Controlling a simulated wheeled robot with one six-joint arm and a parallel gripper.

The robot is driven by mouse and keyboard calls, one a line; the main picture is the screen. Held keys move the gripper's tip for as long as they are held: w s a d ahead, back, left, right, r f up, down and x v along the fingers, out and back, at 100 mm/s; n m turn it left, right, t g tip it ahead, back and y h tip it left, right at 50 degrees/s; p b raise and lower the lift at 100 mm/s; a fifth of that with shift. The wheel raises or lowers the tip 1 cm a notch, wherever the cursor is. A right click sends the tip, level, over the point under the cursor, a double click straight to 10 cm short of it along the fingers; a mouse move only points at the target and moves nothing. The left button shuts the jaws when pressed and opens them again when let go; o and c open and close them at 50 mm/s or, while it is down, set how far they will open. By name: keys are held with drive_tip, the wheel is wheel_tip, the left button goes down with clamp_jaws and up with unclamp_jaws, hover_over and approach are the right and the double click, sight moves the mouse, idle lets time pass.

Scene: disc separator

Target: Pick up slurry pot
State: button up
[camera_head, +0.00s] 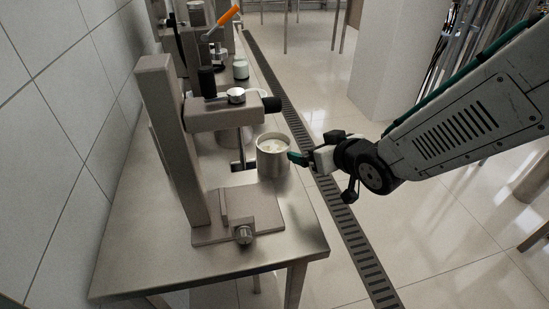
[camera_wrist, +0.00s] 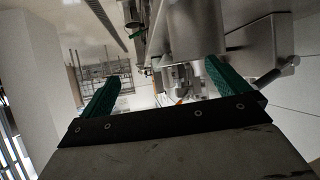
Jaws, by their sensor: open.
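The slurry pot (camera_head: 271,162) is a grey metal cup with pale contents. It stands upright near the right edge of the metal bench, beside the separator stand. My gripper (camera_head: 298,158) comes in from the right, with a teal fingertip close against the pot's right side; whether they touch is unclear. In the wrist view my gripper (camera_wrist: 162,72) shows two green fingers spread wide apart, with nothing clearly held between them. I cannot say for sure which grey metal shape in the wrist view is the pot.
The separator stand (camera_head: 172,140) rises left of the pot, its arm (camera_head: 220,115) reaching out behind it. The metal bench (camera_head: 270,248) has a bare front corner. Small jars (camera_head: 240,69) and an orange-handled device (camera_head: 228,17) are farther back. Open floor with a drain (camera_head: 345,225) lies right.

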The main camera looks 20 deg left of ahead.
drive_tip(key=n+y, duration=0.1)
drive_tip(key=y, duration=0.1)
approach(265, 145)
drive_tip(key=shift+g, duration=0.3)
drive_tip(key=x, duration=0.6)
drive_tip(key=shift+w+d+r, duration=0.1)
drive_tip(key=shift+w, duration=0.05)
drive_tip(key=c, duration=1.4)
